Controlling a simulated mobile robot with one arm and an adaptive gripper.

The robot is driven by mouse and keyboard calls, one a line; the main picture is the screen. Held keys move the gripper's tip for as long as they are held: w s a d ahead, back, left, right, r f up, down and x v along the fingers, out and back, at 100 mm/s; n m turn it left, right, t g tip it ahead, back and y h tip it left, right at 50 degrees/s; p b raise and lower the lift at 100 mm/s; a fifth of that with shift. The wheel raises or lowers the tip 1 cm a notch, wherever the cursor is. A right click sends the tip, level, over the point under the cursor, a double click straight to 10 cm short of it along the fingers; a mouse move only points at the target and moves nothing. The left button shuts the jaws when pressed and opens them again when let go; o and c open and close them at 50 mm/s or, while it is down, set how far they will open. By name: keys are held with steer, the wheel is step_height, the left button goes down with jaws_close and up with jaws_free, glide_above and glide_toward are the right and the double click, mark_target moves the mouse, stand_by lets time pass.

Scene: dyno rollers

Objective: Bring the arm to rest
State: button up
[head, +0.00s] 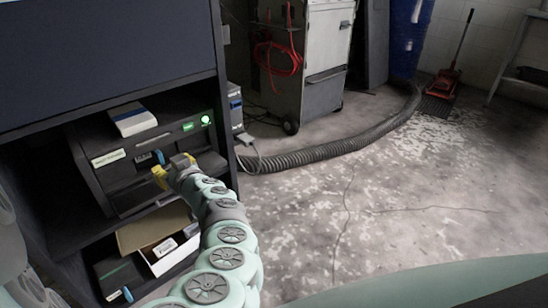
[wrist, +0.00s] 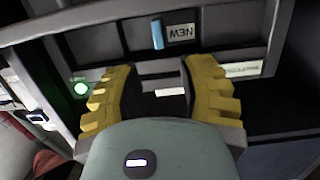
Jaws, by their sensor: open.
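My gripper (head: 173,168) has yellow fingers and reaches to the front of a dark machine (head: 93,180) on a shelf in the head view. In the wrist view my gripper (wrist: 158,90) is open, with its two yellow fingers spread apart and nothing held between them. Beyond the fingertips is the machine's front, with a blue tab (wrist: 157,34) beside a label reading "NEW" (wrist: 183,32). A green light (wrist: 81,88) glows left of the fingers; it also shows in the head view (head: 205,119). I cannot tell whether the fingers touch the machine.
The machine stands in a dark cabinet (head: 222,100), with a small box (head: 133,118) on top. An open carton (head: 170,254) sits on the shelf below. A grey cart (head: 310,60) and a thick hose (head: 330,150) stand behind. The floor (head: 400,210) at right is clear.

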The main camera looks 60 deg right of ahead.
steer(key=shift+v, duration=1.1)
